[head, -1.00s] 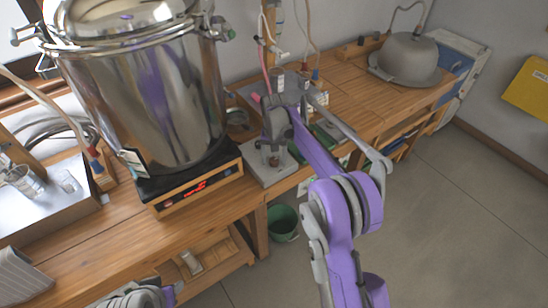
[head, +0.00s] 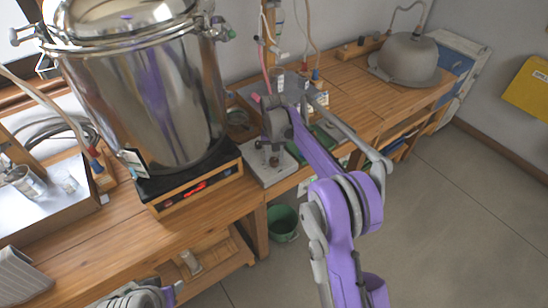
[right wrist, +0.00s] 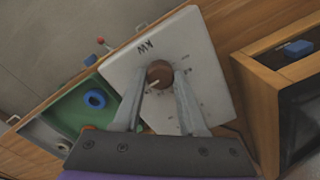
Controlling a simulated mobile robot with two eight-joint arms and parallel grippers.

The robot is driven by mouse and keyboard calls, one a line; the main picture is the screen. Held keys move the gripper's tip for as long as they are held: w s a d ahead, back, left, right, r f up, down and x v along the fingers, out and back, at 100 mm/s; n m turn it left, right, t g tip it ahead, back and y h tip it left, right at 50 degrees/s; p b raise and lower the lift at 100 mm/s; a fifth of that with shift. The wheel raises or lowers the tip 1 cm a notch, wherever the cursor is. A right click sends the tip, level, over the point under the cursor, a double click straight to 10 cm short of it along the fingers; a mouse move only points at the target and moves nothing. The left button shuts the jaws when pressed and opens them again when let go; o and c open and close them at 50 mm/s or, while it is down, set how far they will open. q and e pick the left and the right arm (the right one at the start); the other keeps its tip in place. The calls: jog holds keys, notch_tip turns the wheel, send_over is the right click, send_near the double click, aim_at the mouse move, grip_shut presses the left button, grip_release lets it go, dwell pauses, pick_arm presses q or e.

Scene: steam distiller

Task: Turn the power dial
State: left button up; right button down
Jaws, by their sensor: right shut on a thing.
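The power dial is a small brown knob (right wrist: 159,74) with a pale pointer line, on a light square panel (right wrist: 205,60) marked "KW" in the right wrist view. My right gripper (right wrist: 161,82) has its two grey fingers on either side of the knob, shut on it. In the head view the panel (head: 268,172) sits on the bench edge, with the dial (head: 274,160) just under the right gripper (head: 272,146). Part of my left gripper (head: 145,297) shows at the bottom left edge, away from the dial; its fingertips are not clear.
A large steel pot (head: 145,95) stands on a black-topped heater base (head: 200,190) with a red display, left of the panel. A green tray with a blue ring (right wrist: 94,99) lies beside the panel. A green bucket (head: 284,222) stands on the floor. A grey dome (head: 408,58) is farther right.

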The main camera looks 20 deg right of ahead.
aim_at(274, 160)
jog(key=n, duration=1.1)
jog(key=shift+b, duration=0.3)
dwell(0.3)
jog(key=shift+c, duration=2.2)
grip_release()
notch_tip(274, 160, up, 11)
jog(key=shift+p, duration=0.35)
jog(key=shift+f, duration=0.1)
